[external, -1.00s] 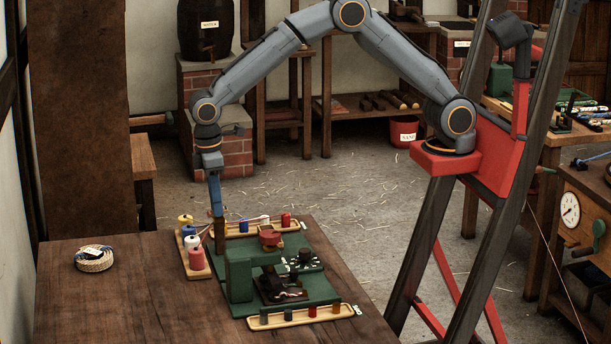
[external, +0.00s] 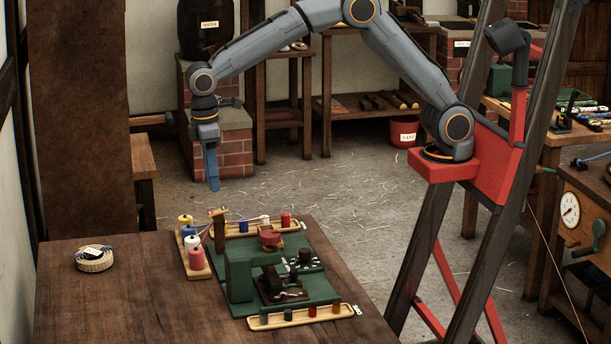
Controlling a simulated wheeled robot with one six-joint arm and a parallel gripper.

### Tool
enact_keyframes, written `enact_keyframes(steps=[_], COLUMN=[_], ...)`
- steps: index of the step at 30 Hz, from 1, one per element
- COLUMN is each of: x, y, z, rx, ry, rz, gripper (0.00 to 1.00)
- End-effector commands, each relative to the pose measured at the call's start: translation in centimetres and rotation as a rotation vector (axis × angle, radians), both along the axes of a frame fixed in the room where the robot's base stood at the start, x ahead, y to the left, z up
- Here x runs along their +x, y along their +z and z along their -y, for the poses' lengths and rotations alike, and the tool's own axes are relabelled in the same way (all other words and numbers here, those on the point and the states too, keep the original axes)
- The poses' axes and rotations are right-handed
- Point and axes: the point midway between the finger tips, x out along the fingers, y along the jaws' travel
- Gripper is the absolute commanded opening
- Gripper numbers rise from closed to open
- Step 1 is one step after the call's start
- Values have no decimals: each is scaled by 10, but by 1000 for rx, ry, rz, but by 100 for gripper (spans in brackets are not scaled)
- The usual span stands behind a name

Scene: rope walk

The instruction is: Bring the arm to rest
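My gripper (external: 213,183) hangs pointing down in the air above the far edge of the wooden table (external: 130,300). It is clear of everything on the table. I see its fingers nearly edge-on, so I cannot tell whether they are open or shut, and no held thing shows. My arm arches from the red mount at the right over to the left.
On the table are a green machine (external: 238,278), a left tray with spools (external: 196,262), a back tray (external: 254,229), a front tray (external: 300,317) and a rope coil (external: 94,259). A brown post (external: 219,230) stands below my gripper. The table's left front is clear.

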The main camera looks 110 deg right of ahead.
Motion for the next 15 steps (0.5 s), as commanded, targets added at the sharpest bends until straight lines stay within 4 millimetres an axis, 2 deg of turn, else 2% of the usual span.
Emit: enact_keyframes(steps=[11, 15], x=[0, -13], y=[5, 2], z=[0, 0], rx=[0, 0], ry=[0, 0], rz=[-1, 5], gripper=[36, 36])
